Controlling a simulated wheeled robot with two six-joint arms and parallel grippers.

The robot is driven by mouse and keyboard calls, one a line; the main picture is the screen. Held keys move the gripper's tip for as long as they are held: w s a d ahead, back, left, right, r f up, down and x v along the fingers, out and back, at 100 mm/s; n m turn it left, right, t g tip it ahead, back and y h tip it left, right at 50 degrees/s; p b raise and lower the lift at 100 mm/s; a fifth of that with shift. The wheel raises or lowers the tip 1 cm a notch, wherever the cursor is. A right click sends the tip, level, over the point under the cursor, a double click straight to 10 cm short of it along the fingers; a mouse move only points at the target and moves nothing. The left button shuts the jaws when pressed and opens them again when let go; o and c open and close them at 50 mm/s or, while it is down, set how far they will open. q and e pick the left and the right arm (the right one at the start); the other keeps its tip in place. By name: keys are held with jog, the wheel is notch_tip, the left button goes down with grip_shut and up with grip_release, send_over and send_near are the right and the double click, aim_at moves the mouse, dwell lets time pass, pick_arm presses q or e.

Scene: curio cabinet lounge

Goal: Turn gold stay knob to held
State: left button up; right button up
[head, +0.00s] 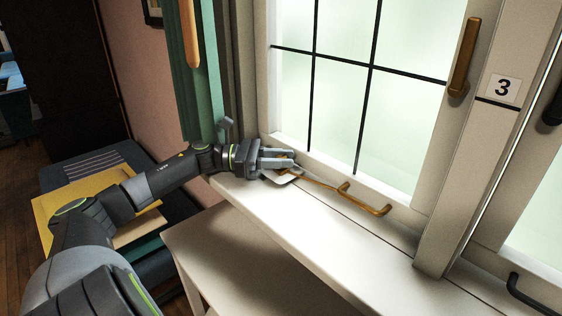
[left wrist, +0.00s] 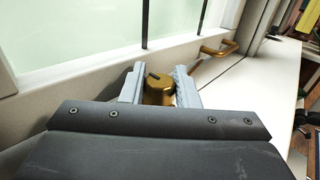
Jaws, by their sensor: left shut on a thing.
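The gold stay knob (left wrist: 158,90) sits between the two fingers of my left gripper (left wrist: 160,84) in the left wrist view. It is a round brass knob with a dark mark on its top. My left gripper (head: 284,162) is shut on it at the left end of the white window sill in the head view, where the fingers mostly hide the knob. A thin gold stay bar (head: 318,182) runs right from there along the sill. I cannot read any held marking. My right gripper is not in view.
A gold pull handle (head: 364,199) is on the window's bottom rail, and a taller gold handle (head: 464,58) is on its right stile. A green curtain (head: 196,90) hangs left. The sill (head: 330,235) is clear toward the right.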

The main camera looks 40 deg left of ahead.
pick_arm(q)
jog(key=shift+f, duration=0.1)
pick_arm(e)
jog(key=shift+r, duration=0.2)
pick_arm(q)
jog(key=o, duration=0.7)
